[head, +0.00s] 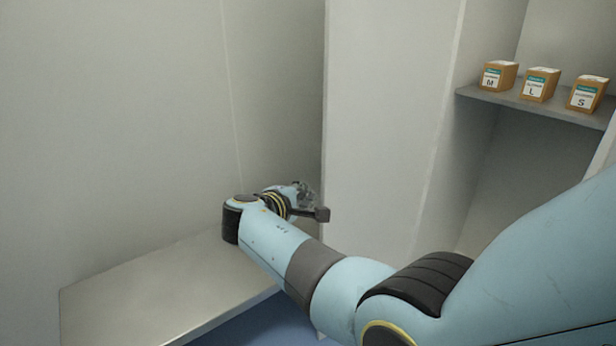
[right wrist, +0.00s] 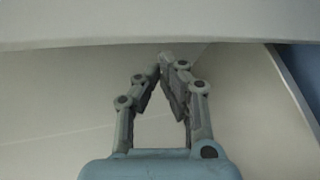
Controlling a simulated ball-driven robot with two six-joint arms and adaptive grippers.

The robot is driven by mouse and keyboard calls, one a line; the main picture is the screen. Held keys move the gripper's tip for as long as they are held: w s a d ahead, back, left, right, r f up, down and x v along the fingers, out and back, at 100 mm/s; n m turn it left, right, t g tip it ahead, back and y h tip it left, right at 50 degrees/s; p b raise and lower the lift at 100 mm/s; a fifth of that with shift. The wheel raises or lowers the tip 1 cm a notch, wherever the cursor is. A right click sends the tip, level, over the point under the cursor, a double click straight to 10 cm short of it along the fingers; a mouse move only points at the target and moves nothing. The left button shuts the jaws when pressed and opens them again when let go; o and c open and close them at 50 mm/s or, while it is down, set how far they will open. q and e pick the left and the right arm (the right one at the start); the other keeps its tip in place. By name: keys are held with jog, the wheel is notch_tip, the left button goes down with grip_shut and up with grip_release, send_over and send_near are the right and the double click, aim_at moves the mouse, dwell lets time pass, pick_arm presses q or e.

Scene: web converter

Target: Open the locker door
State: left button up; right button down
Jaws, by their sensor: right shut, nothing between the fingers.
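My right arm reaches in from the lower right in the head view, with its right gripper (head: 306,192) small and partly hidden by the wrist beside the left edge of a tall pale panel (head: 390,120). I cannot tell for certain whether this panel is the locker door. In the right wrist view my right gripper (right wrist: 168,62) is shut and empty, its fingertips together close to a pale panel edge (right wrist: 150,30) across the top. Whether they touch it cannot be told. No door handle is clearly seen. My left gripper is not in view.
An open compartment at the right has a grey shelf (head: 540,106) with boxes marked M (head: 497,77), L (head: 539,86) and S (head: 585,95). A low grey bench-like surface (head: 150,295) lies lower left against a plain wall (head: 110,120). Blue floor (head: 262,325) shows below.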

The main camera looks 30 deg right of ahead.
jog(key=w+a+r+m+h+b, duration=0.15)
jog(key=w+r, duration=0.25)
jog(key=r, duration=0.7)
jog(key=w+r+m+h+b, duration=0.1)
jog(key=w+r+m+h, duration=0.3)
jog(key=r, duration=0.7)
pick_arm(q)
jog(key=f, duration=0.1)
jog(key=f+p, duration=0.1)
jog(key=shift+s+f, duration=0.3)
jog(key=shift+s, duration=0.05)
pick_arm(e)
jog(key=d+n+t+y, duration=0.1)
jog(key=d+n, duration=0.1)
jog(key=d, duration=0.7)
jog(key=shift+w, duration=0.4)
jog(key=shift+y, duration=0.25)
